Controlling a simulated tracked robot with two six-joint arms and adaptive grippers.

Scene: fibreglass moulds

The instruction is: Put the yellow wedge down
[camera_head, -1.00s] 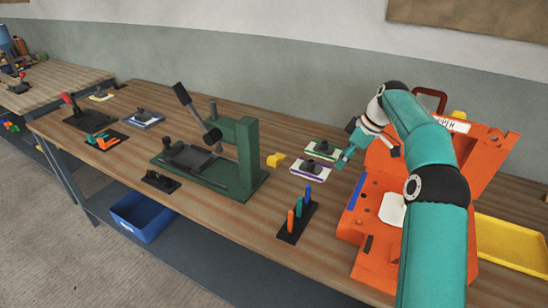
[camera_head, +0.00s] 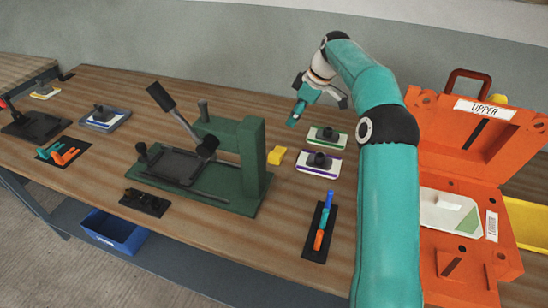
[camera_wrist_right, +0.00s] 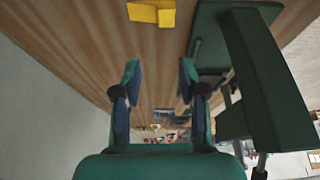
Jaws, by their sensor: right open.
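The yellow wedge (camera_head: 277,155) rests on the wooden table, just right of the green press (camera_head: 253,160) and left of two small plates with dark knobs. My right gripper (camera_head: 299,106) is open and empty, raised behind the wedge and apart from it. In the right wrist view, the wedge (camera_wrist_right: 152,12) lies at the top edge, beyond my two spread fingers (camera_wrist_right: 159,75), with nothing between them. My left gripper is in neither view.
The open orange mould case (camera_head: 440,250) stands to the right of my right arm. The green-edged plate (camera_head: 325,140) and purple-edged plate (camera_head: 318,168) lie close to the wedge. A black strip with coloured pegs (camera_head: 316,245) lies in front. The table behind the press is clear.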

